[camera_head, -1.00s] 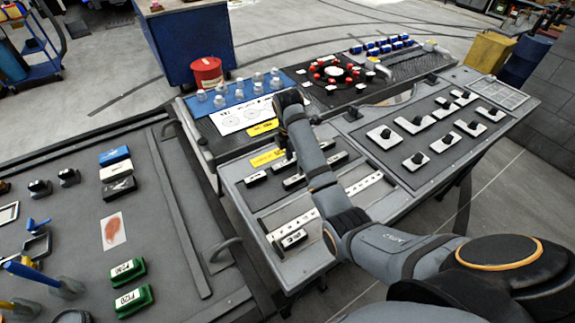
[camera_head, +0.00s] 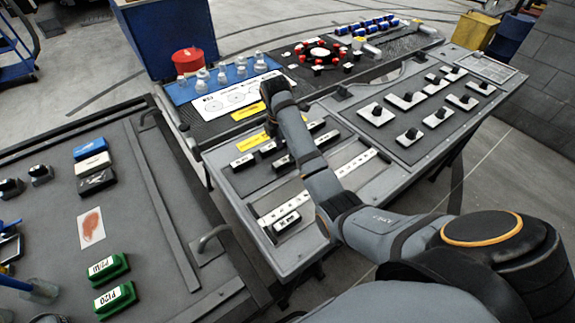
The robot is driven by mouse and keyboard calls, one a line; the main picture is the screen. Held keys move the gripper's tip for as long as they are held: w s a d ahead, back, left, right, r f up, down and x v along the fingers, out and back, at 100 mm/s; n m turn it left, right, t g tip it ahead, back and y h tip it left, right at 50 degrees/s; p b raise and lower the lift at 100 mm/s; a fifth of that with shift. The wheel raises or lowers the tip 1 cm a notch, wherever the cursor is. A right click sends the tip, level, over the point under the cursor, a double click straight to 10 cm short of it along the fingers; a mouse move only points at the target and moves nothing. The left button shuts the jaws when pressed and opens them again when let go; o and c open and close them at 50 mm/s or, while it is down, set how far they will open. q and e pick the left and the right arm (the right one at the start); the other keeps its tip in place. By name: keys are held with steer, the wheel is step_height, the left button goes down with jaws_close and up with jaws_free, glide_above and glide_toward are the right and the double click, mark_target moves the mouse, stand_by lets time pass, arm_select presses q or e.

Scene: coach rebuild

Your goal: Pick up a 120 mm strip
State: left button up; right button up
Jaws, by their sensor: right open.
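Several short dark strips with pale labelled faces lie on the left panel of the grey bench; one strip (camera_head: 242,162) is at its left side, another (camera_head: 316,126) at its back right. One more strip (camera_head: 287,221) lies near the front edge, beside a long white marked scale (camera_head: 280,210). The length labels are too small to read, so I cannot tell which strip is 120 mm. My right gripper (camera_head: 271,128) points down above the back of this panel, near a yellow label. It is open, small and partly hidden by my arm. My left gripper is out of view.
A right-hand panel (camera_head: 390,140) carries several white blocks with black knobs. Behind are a blue mat (camera_head: 184,92) with clear bottles and a red tub (camera_head: 188,61). A dark bench (camera_head: 150,245) with green boxes stands at left, separated by a gap.

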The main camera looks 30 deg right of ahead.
mark_target(287, 158)
steer(key=f, duration=0.4)
steer(key=shift+w+d, duration=0.15)
steer(key=shift+d, duration=0.2)
steer(key=shift+r, duration=0.1)
steer(key=c, duration=0.3)
jaws_close()
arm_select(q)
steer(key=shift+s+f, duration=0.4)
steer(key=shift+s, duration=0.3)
arm_select(e)
step_height(287, 158, up, 3)
steer(key=shift+f, duration=0.15)
arm_select(q)
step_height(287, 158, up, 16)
steer(key=p, duration=1.5)
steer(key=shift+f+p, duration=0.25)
steer(key=shift+p, duration=0.15)
arm_select(e)
steer(key=s+d+r, duration=0.3)
steer(key=s+r, duration=0.7)
steer(key=s, duration=0.3)
steer(key=shift+s+r, duration=0.15)
steer(key=shift+s, duration=0.25)
